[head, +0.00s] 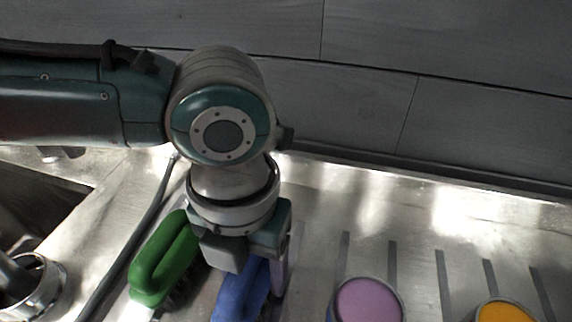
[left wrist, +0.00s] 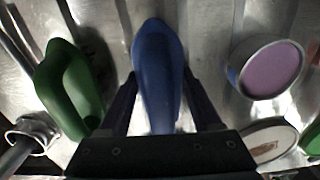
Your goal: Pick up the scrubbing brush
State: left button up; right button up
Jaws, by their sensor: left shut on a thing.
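A blue brush (head: 240,293) is under my left gripper (head: 260,280), low in the head view. Its blue handle also shows in the left wrist view (left wrist: 158,70), between the two dark fingers. The gripper is shut on this handle. The brush's lower part is hidden, and I cannot tell whether it touches the steel. A green brush (head: 165,262) with a loop handle and dark bristles is just left of it, apart from the gripper. It also shows in the left wrist view (left wrist: 68,90). My right gripper is not in view.
A grooved steel drainboard (head: 325,205) lies below a grey wall. A purple-topped round container (head: 368,300) and an orange-topped one (head: 503,311) stand to the right. A metal cup (head: 48,290), a dark hose (head: 140,230) and a sink (head: 40,200) are left.

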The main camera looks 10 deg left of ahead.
pick_arm(q)
notch_tip(320, 180, up, 20)
jog(key=p, duration=0.2)
jog(key=shift+f+p, duration=0.2)
jog(key=shift+p, duration=0.1)
